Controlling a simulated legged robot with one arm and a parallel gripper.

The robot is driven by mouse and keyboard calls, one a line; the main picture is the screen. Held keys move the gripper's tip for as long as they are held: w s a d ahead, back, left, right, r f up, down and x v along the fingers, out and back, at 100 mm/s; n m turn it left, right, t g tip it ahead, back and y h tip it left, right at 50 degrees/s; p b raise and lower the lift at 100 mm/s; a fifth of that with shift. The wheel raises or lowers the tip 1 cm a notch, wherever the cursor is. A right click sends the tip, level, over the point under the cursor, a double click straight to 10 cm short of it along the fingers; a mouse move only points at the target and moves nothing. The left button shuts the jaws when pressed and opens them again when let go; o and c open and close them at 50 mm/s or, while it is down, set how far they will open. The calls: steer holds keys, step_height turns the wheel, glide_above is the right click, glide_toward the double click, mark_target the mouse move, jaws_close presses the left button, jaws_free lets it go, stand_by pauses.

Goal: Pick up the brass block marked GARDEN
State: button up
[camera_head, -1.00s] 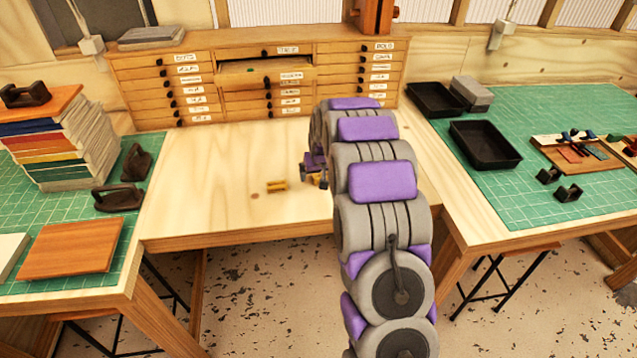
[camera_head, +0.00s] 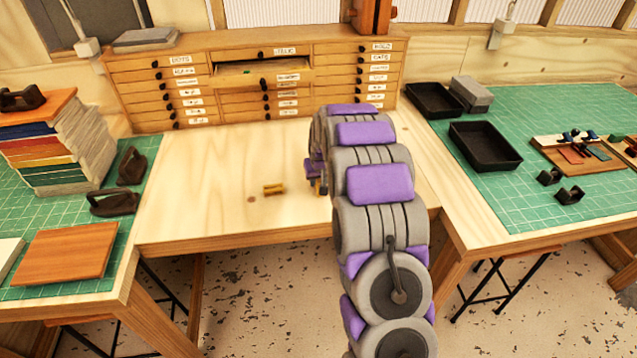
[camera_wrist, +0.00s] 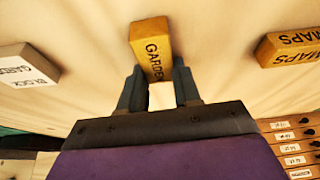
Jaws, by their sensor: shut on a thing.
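The brass block marked GARDEN (camera_wrist: 150,42) shows in the wrist view, upright in the picture with its lettering facing the camera. My gripper (camera_wrist: 157,75) is shut on its lower end, with one dark finger on each side. In the head view my arm hides most of the gripper and the GARDEN block. Whether the block is clear of the table top cannot be told. A second brass block marked MAPS (camera_wrist: 290,48) lies to the right in the wrist view. A brass piece also lies on the table in the head view (camera_head: 273,189).
A white card or block lettered BLOCK GARDEN (camera_wrist: 27,66) is at left in the wrist view. A wooden drawer cabinet (camera_head: 225,85) with one drawer pulled open stands at the back of the wooden table (camera_head: 200,215). Green-matted tables flank it, with black trays (camera_head: 485,145) at right.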

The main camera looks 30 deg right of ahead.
steer(key=shift+d, duration=0.45)
jaws_close()
steer(key=shift+a+r, duration=0.25)
